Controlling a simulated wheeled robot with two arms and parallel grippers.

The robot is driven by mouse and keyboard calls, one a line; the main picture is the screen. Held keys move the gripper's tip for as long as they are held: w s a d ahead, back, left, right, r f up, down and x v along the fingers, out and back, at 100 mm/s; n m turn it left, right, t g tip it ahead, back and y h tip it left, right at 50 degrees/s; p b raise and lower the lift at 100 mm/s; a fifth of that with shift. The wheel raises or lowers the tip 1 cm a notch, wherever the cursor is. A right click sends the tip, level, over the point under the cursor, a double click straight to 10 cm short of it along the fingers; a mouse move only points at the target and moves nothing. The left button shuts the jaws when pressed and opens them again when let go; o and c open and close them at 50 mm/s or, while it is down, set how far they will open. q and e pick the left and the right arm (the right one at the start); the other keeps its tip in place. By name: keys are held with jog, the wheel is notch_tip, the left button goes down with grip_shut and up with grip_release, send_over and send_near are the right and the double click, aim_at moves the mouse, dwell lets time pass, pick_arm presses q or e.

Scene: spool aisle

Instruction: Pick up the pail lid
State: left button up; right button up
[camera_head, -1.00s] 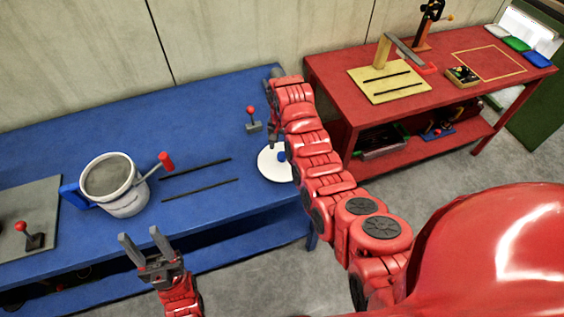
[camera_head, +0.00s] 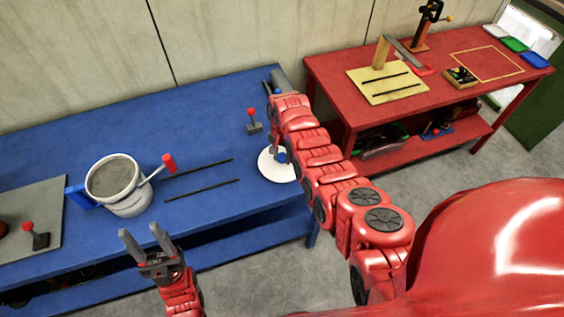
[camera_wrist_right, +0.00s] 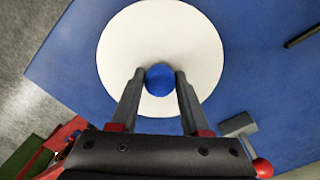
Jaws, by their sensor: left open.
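The pail lid (camera_head: 268,172) is a white disc with a blue knob (camera_head: 281,158), lying flat near the right end of the blue bench. My right gripper (camera_head: 276,152) is over it, partly hidden by its own arm. In the right wrist view the lid (camera_wrist_right: 118,45) fills the upper middle, and the knob (camera_wrist_right: 160,80) sits between the fingertips of my right gripper (camera_wrist_right: 160,73). The fingers are apart at either side of the knob, with little gap. My left gripper (camera_head: 140,233) is open and empty in front of the bench, below the pail (camera_head: 131,204).
The pail has a blue block at its left and a red-tipped handle (camera_head: 168,161). Two dark strips (camera_head: 205,185) lie between pail and lid. A red-knobbed lever (camera_head: 253,123) stands behind the lid. A red table (camera_head: 330,87) stands to the right across a floor gap.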

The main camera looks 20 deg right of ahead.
grip_shut()
jog(key=shift+r, duration=0.1)
dwell(0.3)
